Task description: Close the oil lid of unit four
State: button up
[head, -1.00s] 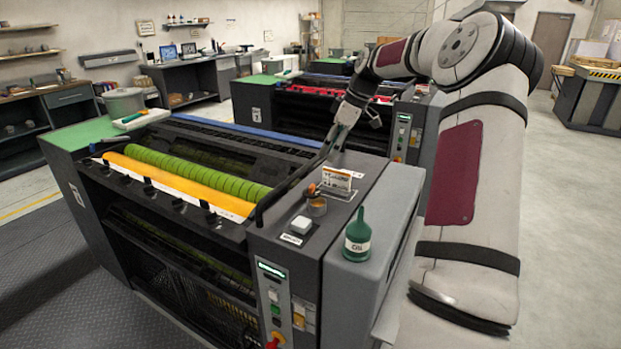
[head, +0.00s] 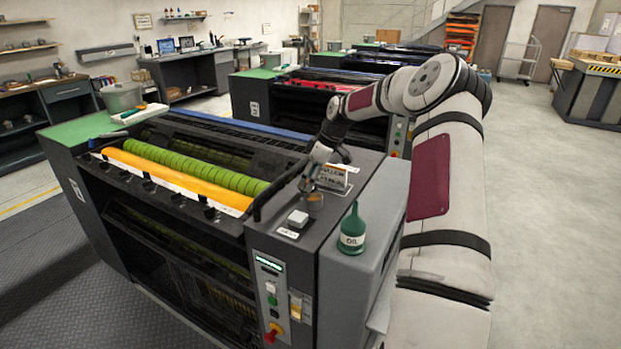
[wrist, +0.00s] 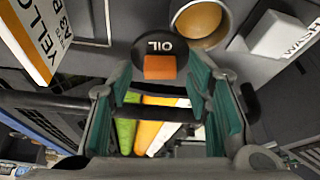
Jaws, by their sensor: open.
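The oil lid (wrist: 158,45) is a dark round disc marked OIL with an orange tab. In the wrist view it stands open beside the round tan mouth of the oil cup (wrist: 198,24). The cup (head: 315,203) also shows on the near press's right-hand top in the head view. There the lid is hidden or too small to tell. My gripper (head: 312,182) is right above the cup. In the wrist view my gripper (wrist: 160,88) is open, its teal-padded fingers on either side below the lid, with the orange tab between the tips. I cannot tell whether they touch it.
A white WASH block (wrist: 284,38) sits beside the cup. A green oil bottle (head: 352,230) stands on the grey side cabinet. Green and orange rollers (head: 190,170) lie left. More presses stand behind.

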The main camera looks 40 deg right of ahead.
grip_shut()
